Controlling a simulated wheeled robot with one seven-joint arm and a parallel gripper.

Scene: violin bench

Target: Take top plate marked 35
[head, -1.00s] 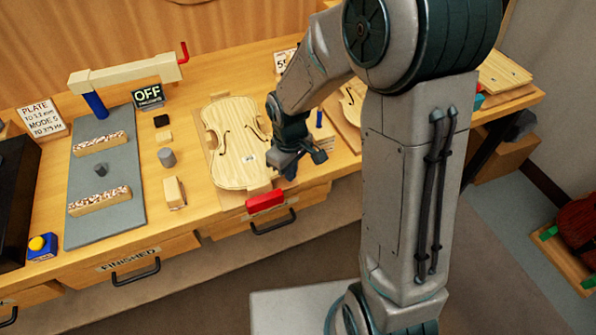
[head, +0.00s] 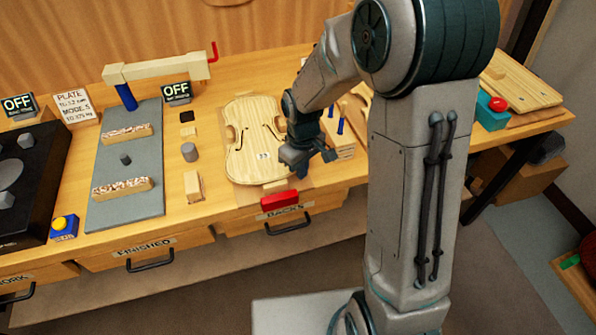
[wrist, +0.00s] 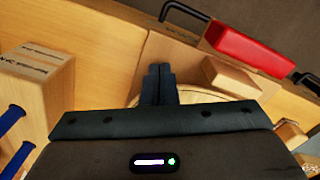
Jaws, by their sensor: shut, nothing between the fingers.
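A pale violin plate (head: 244,160) with two f-holes lies flat on the bench. Its small white label (head: 263,155) shows two digits, too blurred to tell 33 from 35. My gripper (head: 301,171) is at the plate's lower right edge, partly hiding it; I cannot tell whether they touch. In the wrist view my gripper (wrist: 159,70) has its two fingers together with nothing between them. A strip of the plate (wrist: 200,96) shows behind them, mostly hidden by the gripper body.
A wooden block with blue-handled tools (head: 341,150) stands right of my gripper. A red block (head: 279,199) sits at the bench's front edge, above the BACKS drawer (head: 288,220). A grey mat fixture (head: 124,176), small blocks and a blue button box (head: 64,227) lie left.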

